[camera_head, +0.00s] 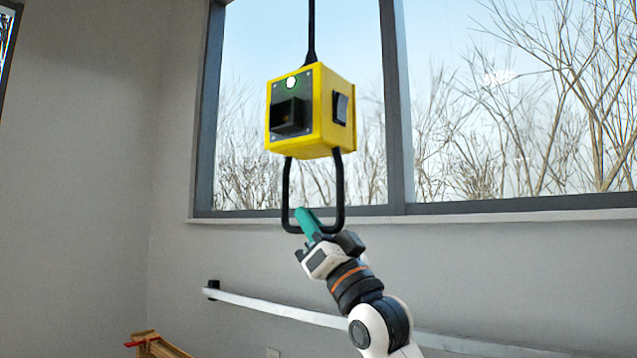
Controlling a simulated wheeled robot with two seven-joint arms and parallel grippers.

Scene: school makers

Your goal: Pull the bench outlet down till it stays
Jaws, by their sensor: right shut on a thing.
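The bench outlet is a yellow box (331,112) with a dark front panel, a round light spot and a dark switch on its right side. It hangs from a black cord (311,32) in front of the window. A black U-shaped handle (340,185) hangs below the box. My right gripper (312,226) is at the bottom bar of the handle, shut on it, with a green finger showing in front. My right arm comes up from the lower right. The left gripper is not in view.
A window (396,100) with a dark frame and a pale sill stands behind the outlet. A white rail (270,308) runs along the grey wall below. A wooden object (160,346) with a red part shows at the bottom left. The space around the outlet is clear.

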